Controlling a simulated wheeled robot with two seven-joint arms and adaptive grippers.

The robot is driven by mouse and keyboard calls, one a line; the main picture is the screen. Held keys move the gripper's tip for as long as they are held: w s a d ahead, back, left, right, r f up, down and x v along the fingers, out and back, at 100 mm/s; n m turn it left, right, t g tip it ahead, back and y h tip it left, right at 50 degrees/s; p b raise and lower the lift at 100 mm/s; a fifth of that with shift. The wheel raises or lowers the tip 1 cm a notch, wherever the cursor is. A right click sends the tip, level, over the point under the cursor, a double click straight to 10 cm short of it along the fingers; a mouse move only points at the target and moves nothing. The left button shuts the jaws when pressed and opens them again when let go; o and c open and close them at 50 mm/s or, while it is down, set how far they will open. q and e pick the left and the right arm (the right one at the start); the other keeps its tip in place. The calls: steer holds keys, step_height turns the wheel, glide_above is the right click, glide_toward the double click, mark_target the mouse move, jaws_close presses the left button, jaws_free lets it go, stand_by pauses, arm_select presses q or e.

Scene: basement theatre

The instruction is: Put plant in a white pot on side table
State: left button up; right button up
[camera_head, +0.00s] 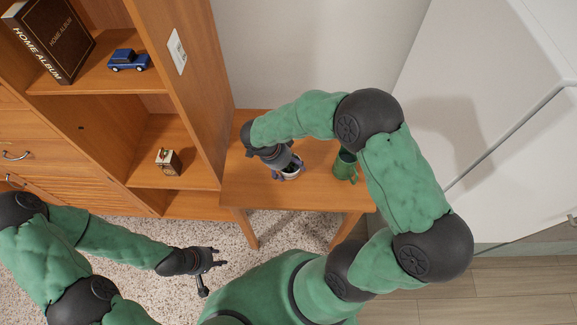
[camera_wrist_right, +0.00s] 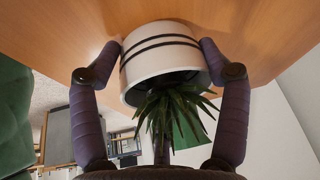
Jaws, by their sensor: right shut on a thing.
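The white pot (camera_head: 290,175) with dark bands and a spiky green plant is at the side table (camera_head: 245,195), a wooden table beside the shelf unit. In the right wrist view the pot (camera_wrist_right: 160,62) and its plant (camera_wrist_right: 172,108) appear upside down, with the pot's base at or very near the wooden top; I cannot tell if it touches. My right gripper (camera_head: 286,166) is shut on the pot, one finger on each side, and partly hides it in the head view. My left gripper (camera_head: 212,269) is open and empty, above the carpet left of the table.
A green mug-like vessel (camera_head: 345,166) stands on the table to the right of the pot. The wooden shelf unit (camera_head: 185,90) rises at the table's left, holding a book, a blue toy car and a small box. The table's front left is clear. A white cabinet (camera_head: 495,95) is at right.

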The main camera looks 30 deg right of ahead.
steer(key=shift+f, duration=0.1)
steer(key=o, duration=1.3)
steer(key=shift+o, duration=0.2)
steer(key=shift+r, duration=0.25)
steer(key=p+v, duration=0.3)
steer(key=v, duration=0.8)
steer(key=shift+a+r+p, duration=0.2)
steer(key=shift+r+p, duration=0.1)
steer(key=shift+p, duration=0.1)
